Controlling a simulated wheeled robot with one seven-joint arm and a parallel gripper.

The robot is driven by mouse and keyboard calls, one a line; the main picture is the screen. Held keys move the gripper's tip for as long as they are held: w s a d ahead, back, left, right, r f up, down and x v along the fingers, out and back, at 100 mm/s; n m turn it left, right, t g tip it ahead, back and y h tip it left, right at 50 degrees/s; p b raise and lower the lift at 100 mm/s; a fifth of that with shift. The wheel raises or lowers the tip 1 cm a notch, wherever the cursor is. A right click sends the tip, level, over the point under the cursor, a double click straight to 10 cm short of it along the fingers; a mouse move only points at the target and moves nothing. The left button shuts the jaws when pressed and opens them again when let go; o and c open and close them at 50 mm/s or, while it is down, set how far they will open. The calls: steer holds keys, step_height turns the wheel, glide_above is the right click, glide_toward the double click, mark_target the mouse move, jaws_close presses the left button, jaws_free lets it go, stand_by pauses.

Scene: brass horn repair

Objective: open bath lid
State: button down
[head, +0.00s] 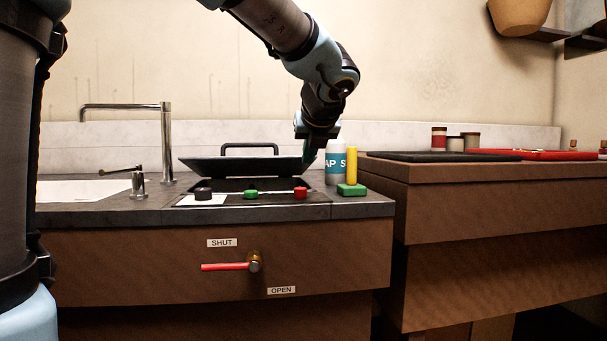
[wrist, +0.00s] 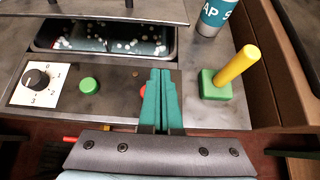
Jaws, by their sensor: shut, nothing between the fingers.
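The dark bath lid (head: 240,168) with its bar handle (head: 250,146) stands raised above the counter, with a gap beneath its front edge in the head view. In the wrist view the lid (wrist: 110,8) crosses the top, and the open bath (wrist: 60,48) shows below it, with many small white bits inside. My gripper (head: 309,158) is at the lid's right end in the head view; I cannot tell whether they touch. In the wrist view my gripper (wrist: 161,74) has its teal fingers pressed together, empty, over the control panel, partly hiding the red button (wrist: 143,91).
The panel has a dial (wrist: 37,79) and a green button (wrist: 90,85). A soap bottle (head: 335,163) and a yellow post on a green block (head: 351,189) stand to the right. A red lever (head: 226,266) sits on the cabinet front between SHUT and OPEN labels. A tap (head: 166,140) stands left.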

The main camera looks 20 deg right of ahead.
steer(key=b+x, duration=0.2)
steer(key=x, duration=0.7)
steer(key=shift+w+f, duration=0.15)
steer(key=shift+f, duration=0.05)
steer(key=r, duration=0.1)
steer(key=w+r, duration=0.1)
steer(key=r, duration=0.1)
steer(key=shift+w+d+p, duration=0.15)
steer(key=shift+p, duration=0.25)
steer(key=shift+w+r, duration=0.1)
steer(key=shift+r, duration=0.35)
steer(key=shift+r+p, duration=0.1)
steer(key=shift+p, duration=0.2)
